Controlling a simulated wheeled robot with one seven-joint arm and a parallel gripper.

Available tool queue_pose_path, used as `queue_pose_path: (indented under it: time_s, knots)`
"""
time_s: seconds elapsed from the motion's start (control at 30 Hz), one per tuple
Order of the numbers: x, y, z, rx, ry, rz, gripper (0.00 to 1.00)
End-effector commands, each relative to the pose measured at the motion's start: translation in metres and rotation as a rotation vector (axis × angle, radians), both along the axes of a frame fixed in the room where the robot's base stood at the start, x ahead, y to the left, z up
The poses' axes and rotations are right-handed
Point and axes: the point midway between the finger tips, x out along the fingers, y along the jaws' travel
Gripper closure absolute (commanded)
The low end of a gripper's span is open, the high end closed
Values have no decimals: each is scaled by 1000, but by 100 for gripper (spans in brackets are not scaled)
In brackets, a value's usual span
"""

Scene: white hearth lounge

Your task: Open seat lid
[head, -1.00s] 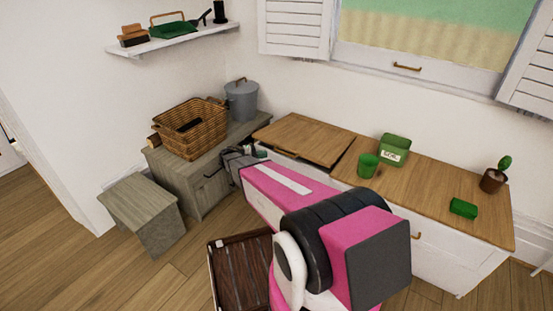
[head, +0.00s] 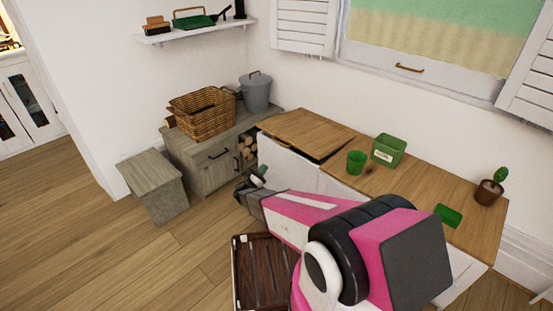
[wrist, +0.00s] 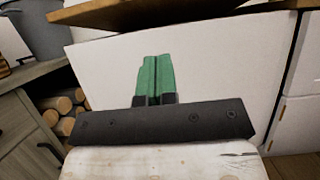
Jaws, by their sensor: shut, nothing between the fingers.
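The seat lid (head: 308,131) is the wooden panel at the left end of the white bench (head: 336,186). A dark gap shows at its near right corner, and it looks slightly raised there. In the wrist view the lid's front edge (wrist: 150,14) overhangs the white front panel (wrist: 215,70) along the top. My gripper (head: 258,177) is in front of the bench, lower than the lid and apart from it. In the wrist view its green fingers (wrist: 153,78) are together and empty, pointing at the white panel below the lid edge.
A green cup (head: 356,162), a green box (head: 388,150) and a potted cactus (head: 488,192) stand on the bench right of the lid. A grey cabinet with a wicker basket (head: 203,112) and a lidded bucket (head: 256,92) adjoins the left. A dark slatted crate (head: 262,272) lies on the floor.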

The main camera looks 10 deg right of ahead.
Motion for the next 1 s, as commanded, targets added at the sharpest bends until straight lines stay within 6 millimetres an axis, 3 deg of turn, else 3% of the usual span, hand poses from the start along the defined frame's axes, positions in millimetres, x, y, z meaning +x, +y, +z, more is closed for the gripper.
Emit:
queue_pose_path:
  time_s: [0.57, 0.8, 1.0]
  knots:
    - [52, -73, 44, 4, -3, -3, 100]
    - [56, -79, 74, 4, -4, -2, 100]
    - [58, -81, 80, 4, -2, -1, 100]
